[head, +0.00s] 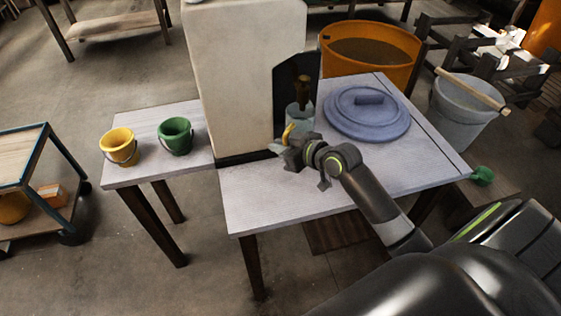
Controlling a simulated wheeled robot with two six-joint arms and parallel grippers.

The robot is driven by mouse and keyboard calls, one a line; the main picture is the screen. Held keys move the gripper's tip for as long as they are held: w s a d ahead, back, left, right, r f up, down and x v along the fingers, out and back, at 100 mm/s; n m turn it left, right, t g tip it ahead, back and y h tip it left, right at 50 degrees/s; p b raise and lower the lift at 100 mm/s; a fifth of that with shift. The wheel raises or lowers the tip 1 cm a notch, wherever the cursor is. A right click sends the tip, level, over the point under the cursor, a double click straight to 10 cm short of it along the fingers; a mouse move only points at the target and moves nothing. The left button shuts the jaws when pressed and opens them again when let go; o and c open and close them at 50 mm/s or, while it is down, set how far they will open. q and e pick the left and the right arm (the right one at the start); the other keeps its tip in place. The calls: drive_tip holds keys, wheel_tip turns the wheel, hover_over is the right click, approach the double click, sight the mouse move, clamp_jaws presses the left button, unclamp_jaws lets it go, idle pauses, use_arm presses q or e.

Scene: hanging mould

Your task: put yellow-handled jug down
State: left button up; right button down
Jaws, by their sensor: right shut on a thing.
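The yellow-handled jug (304,118) is a pale grey-blue vessel near the middle of the right table (250,204). Its yellow handle (288,133) faces my right gripper. My right gripper (284,145) is shut on the jug at the handle. The arm comes in from the lower right. I cannot tell whether the jug's base touches the table, as the gripper hides its lower part. A brown object (303,92) shows just above the jug's top. My left gripper is not in view.
A tall cream block (240,75) stands left of the jug, with a dark panel (284,95) behind. A blue lid (367,112) lies to the right. Yellow (118,147) and green (176,136) buckets stand on the left table. The right table's front is clear.

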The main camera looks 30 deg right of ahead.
wheel_tip(320, 180, down, 3)
drive_tip(key=shift+s+a+f, duration=0.1)
drive_tip(key=shift+s, duration=0.05)
drive_tip(key=shift+w+f, duration=0.2)
drive_tip(key=shift+f, duration=1.65)
drive_tip(key=shift+f, duration=0.1)
drive_tip(key=c, duration=1.5)
unclamp_jaws()
drive_tip(key=shift+o, duration=0.2)
